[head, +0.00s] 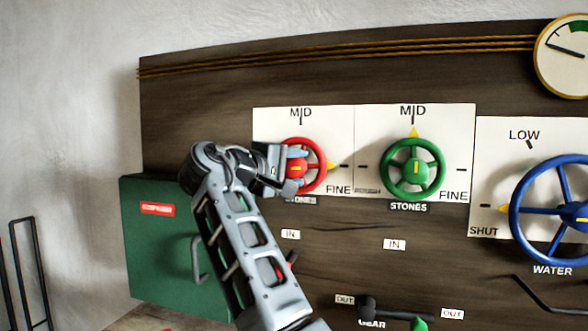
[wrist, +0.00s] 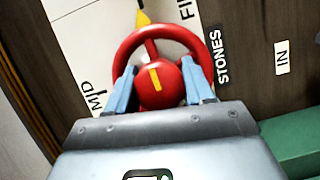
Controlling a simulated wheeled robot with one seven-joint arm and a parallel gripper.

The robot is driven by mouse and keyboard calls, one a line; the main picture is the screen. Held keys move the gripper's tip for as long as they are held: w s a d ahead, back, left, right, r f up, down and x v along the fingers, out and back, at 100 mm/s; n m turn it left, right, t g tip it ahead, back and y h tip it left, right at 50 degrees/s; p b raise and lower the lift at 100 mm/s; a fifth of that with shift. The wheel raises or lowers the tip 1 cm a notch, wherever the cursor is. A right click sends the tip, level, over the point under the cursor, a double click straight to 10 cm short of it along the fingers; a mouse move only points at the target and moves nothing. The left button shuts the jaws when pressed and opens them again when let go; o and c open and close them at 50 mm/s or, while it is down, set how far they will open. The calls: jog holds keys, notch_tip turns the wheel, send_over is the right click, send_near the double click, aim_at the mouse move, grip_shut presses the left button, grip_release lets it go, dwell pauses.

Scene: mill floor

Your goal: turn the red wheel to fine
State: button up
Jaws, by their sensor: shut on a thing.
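The red wheel (head: 321,151) is on a white plate at the left of the panel, marked MID at the top and FINE at the lower right. Its yellow pointer (head: 331,166) points right, in line with the dark tick above FINE. My gripper (wrist: 158,88) reaches in from the left, and its blue fingers are closed on either side of the hub inside the red wheel (wrist: 182,33). The wrist view shows the pointer (wrist: 143,18) too, past the rim, with FINE partly cut off. My gripper hides the wheel's left side in the head view.
A green wheel (head: 438,175) with a similar plate sits to the right, its pointer up at MID. A blue WATER wheel (head: 516,205) is farther right. A green cabinet (head: 150,260) is at lower left behind my arm. GEAR levers (head: 390,312) stick out below.

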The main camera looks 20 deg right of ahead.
aim_at(288, 168)
jog(key=shift+f, duration=0.1)
dwell(0.3)
jog(key=o, duration=1)
jog(key=shift+b+v, duration=0.55)
jog(key=shift+v, duration=3.3)
